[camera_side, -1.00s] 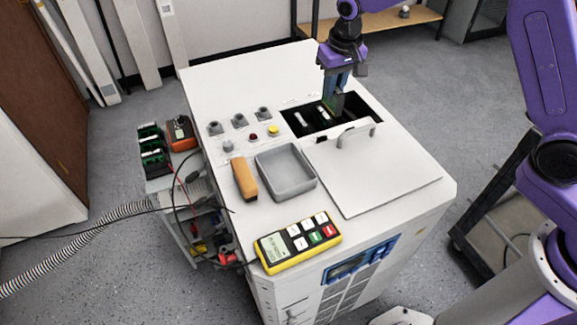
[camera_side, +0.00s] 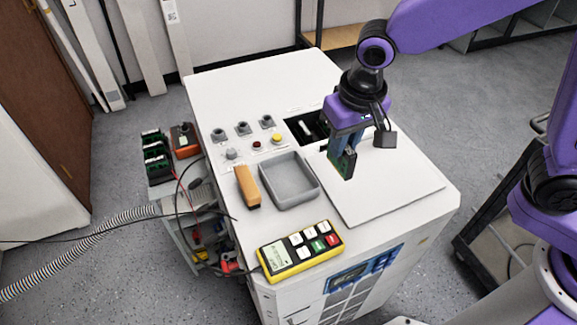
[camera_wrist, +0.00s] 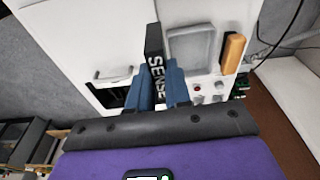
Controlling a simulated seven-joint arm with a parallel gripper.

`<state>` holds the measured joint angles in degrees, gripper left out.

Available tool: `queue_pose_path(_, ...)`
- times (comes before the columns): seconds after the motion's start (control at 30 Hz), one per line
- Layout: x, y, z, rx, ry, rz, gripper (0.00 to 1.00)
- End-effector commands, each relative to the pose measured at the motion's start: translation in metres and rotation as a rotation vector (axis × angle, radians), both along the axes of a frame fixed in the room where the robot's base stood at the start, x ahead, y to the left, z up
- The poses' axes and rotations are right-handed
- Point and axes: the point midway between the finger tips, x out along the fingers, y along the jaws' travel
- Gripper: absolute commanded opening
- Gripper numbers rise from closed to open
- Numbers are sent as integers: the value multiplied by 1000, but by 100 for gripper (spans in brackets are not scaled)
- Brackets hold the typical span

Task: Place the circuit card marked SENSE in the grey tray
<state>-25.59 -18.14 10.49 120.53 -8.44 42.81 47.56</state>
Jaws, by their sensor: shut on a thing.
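My gripper (camera_side: 343,151) is shut on the circuit card marked SENSE (camera_side: 348,163). The card hangs upright from the fingers, above the white lid panel to the right of the tray. In the wrist view the card's black edge with white SENSE lettering (camera_wrist: 155,65) shows between the blue fingers (camera_wrist: 160,85). The grey tray (camera_side: 316,193) is empty and lies on the white cabinet top, left of my gripper. It also shows in the wrist view (camera_wrist: 190,62), to the right of the card.
The open slot bay (camera_side: 304,128) lies behind, partly hidden by my gripper. An orange-brown block (camera_side: 248,188) lies left of the tray, and a yellow meter (camera_side: 300,252) in front. Knobs and buttons (camera_side: 254,144) stand behind the tray. The lid panel (camera_side: 385,190) carries a handle.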

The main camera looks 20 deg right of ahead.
Motion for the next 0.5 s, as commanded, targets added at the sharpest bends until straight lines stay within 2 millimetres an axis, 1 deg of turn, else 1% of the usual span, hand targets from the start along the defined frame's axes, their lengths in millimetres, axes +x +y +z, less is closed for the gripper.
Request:
queue_pose_path(0.03,8,5,-5,-2,2,-1,0)
queue_pose_path(0.37,53,38,-30,-1,1,0,0)
queue_pose_path(0.5,67,47,-51,-3,3,0,0)
